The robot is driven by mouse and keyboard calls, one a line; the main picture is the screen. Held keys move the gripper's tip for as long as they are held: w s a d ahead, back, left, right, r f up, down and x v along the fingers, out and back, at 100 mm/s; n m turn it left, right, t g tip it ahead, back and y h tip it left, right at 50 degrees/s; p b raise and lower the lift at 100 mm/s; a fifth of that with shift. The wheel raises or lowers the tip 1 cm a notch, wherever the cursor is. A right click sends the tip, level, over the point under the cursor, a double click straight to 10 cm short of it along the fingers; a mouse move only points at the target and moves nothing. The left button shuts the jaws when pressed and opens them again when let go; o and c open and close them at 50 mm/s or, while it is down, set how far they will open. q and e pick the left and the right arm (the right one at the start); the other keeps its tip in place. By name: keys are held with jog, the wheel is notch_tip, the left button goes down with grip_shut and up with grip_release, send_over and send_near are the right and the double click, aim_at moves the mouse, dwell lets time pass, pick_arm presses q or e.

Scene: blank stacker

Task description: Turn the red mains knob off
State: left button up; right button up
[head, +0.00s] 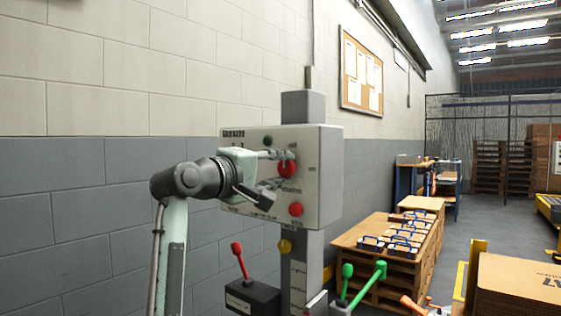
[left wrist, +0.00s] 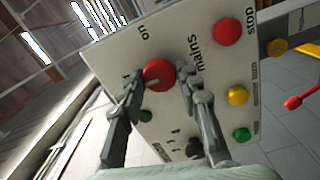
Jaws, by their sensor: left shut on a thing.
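The red mains knob (head: 287,169) is on the front of a grey control box (head: 331,175) on a post. My left gripper (head: 279,170) reaches it from the left, with one finger above and one below. In the left wrist view the round knob (left wrist: 159,73) sits between the two fingertips of my left gripper (left wrist: 166,78), which is shut on it. The printed words "on" and "mains" show beside the knob. A pale mark shows on its lower part, but its exact setting is hard to read. My right gripper is in neither view.
A red stop button (left wrist: 228,32), a yellow button (left wrist: 237,95) and a green button (left wrist: 242,135) share the panel. A red-tipped lever (head: 237,248) and green-tipped levers (head: 380,270) stand below. A block wall is close behind; pallets with boxes (head: 408,222) stand at right.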

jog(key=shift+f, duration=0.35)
pick_arm(q)
jog(key=o, duration=1.2)
jog(key=shift+c, duration=0.2)
jog(key=shift+s, duration=0.1)
jog(key=v, duration=1.2)
